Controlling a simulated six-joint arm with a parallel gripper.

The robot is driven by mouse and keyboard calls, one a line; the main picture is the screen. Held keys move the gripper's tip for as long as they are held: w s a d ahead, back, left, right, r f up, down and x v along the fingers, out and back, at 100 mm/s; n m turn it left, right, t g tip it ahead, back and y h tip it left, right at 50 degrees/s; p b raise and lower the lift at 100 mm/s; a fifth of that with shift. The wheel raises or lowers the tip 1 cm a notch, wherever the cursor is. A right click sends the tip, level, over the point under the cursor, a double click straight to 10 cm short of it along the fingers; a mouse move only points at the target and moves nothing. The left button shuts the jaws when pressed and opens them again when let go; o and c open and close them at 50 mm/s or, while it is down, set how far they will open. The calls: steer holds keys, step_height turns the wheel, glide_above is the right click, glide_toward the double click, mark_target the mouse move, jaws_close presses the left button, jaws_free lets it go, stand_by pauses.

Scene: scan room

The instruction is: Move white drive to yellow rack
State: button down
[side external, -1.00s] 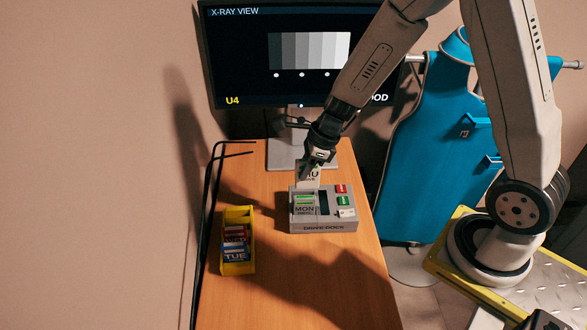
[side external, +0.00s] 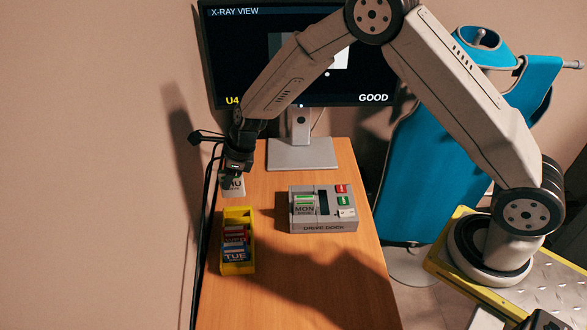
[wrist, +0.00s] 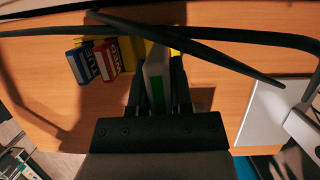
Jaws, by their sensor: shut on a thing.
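My gripper (side external: 236,178) is shut on the white drive (side external: 234,188), whose label partly reads "HU". The drive hangs upright above the far end of the yellow rack (side external: 238,268) and looks apart from it. In the wrist view the drive (wrist: 156,80) shows edge-on between the fingers, with a green patch on it. The rack holds a red drive (side external: 235,232) and a blue drive (side external: 236,254) marked "TUE" in its nearer part.
The grey drive dock (side external: 322,226) stands right of the rack, with a "MON" drive (side external: 304,205) in its left slot and an empty dark slot beside it. A monitor (side external: 300,115) stands behind.

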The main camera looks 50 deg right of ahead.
mark_target(234, 196)
steer(key=shift+f, duration=0.2)
steer(key=shift+f, duration=3.65)
steer(key=shift+f, duration=1.05)
steer(key=shift+c, duration=1.4)
jaws_free()
steer(key=shift+r, duration=0.15)
steer(key=shift+r, duration=3.35)
